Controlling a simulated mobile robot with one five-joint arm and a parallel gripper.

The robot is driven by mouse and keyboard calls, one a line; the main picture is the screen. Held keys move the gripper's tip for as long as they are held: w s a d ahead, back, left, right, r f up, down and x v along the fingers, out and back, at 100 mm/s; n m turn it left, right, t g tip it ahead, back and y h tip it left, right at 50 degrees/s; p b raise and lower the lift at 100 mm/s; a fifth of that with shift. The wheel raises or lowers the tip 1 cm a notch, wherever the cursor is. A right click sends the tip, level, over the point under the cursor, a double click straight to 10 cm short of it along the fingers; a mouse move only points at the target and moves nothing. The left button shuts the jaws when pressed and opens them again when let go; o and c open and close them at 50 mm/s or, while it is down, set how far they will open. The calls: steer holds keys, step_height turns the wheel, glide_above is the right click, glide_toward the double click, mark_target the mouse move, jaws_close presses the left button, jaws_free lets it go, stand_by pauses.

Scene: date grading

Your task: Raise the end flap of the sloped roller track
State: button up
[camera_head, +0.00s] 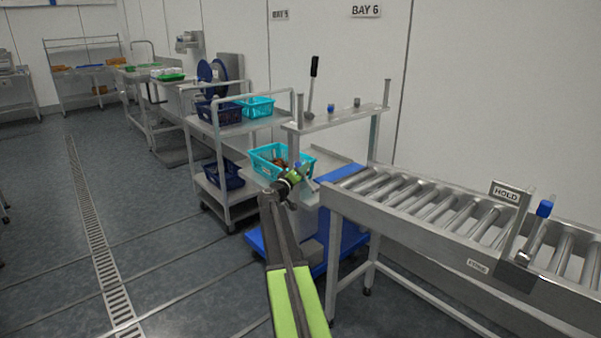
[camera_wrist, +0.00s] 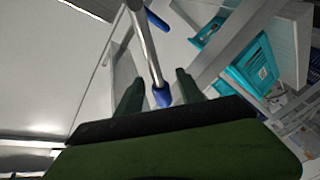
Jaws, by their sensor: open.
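The roller track (camera_head: 400,222) runs from the centre to the right edge of the head view. A pale metal plate (camera_head: 309,187) at its left end, beside my gripper, may be the end flap; my arm partly hides it. My gripper (camera_head: 296,172) is open there. In the wrist view, a metal rod with a blue tip (camera_wrist: 162,95) lies between the two dark green fingers of my gripper (camera_wrist: 159,88). The fingers stand apart, with no clear grip on it. I cannot tell whether this rod belongs to the flap.
A HOLD plate (camera_head: 507,194) and a blue-topped handle (camera_head: 544,208) stand across the track at right. A teal crate (camera_head: 264,165) with brown contents is behind my gripper. A steel trolley (camera_head: 226,195) with crates stands left. A raised shelf (camera_head: 340,117) is above. Floor at left is clear.

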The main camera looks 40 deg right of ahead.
steer(key=shift+d, duration=0.15)
steer(key=shift+c, duration=0.5)
jaws_close()
steer(key=shift+w, duration=0.1)
stand_by(0.7)
